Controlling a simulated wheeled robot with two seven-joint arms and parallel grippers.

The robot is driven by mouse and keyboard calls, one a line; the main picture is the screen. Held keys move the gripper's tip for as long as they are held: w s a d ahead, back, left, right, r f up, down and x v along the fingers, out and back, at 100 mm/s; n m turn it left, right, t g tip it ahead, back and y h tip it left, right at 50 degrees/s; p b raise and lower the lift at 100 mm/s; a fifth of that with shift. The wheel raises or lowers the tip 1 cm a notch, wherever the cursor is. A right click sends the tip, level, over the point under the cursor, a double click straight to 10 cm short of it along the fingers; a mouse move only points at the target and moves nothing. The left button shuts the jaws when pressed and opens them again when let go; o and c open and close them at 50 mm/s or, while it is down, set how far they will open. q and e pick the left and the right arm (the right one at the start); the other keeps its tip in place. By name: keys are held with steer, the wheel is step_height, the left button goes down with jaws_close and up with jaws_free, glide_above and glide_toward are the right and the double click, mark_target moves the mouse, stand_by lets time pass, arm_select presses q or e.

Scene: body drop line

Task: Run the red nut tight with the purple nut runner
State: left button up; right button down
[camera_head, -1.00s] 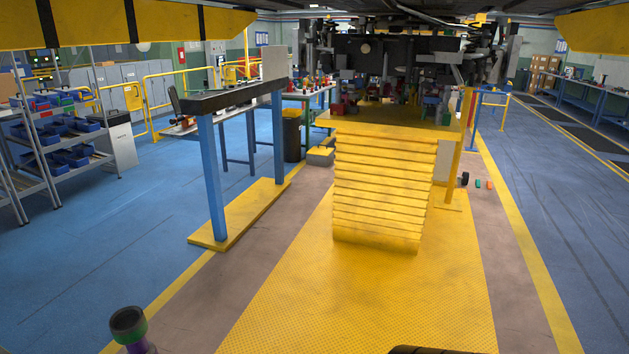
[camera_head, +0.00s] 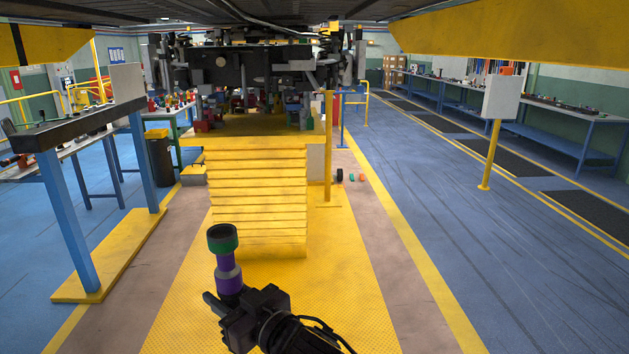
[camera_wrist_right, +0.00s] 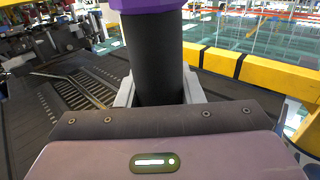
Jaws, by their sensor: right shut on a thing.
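The purple nut runner (camera_head: 229,279) stands roughly upright at the bottom middle of the head view, with a green band and a dark socket on top. My right gripper (camera_head: 233,306) is shut on it below the purple part. In the right wrist view, the runner's dark shaft (camera_wrist_right: 158,70) passes between the pale jaws, with a purple edge above. The runner's socket is apart from the underbody. I cannot make out the red nut in either view. My left gripper is not in view.
A dark car underbody (camera_head: 258,65) hangs above a yellow lift (camera_head: 257,205). Yellow beams (camera_head: 520,35) cross overhead. A blue-legged stand (camera_head: 70,215) is at the left and a yellow post (camera_head: 328,150) beside the lift.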

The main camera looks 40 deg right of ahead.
steer(key=w+d+r+n+g+y+p, duration=0.1)
steer(key=w+r, duration=0.1)
steer(key=r, duration=0.4)
steer(key=w+d+r+n+y, duration=0.1)
steer(key=w+d+r+y, duration=0.15)
steer(key=r, duration=0.45)
steer(key=s+d+r+m+h+p, duration=0.1)
steer(key=d+r+h, duration=0.1)
steer(key=d+r, duration=0.4)
steer(key=s+d+r+m+t+h+p, duration=0.1)
steer(key=d+r, duration=0.6)
steer(key=r, duration=0.8)
steer(key=shift+s+r+m+h, duration=0.3)
steer(key=shift+s+m+h, duration=0.1)
steer(key=shift+s+h, duration=0.4)
steer(key=shift+w, duration=0.1)
steer(key=shift+p, duration=0.3)
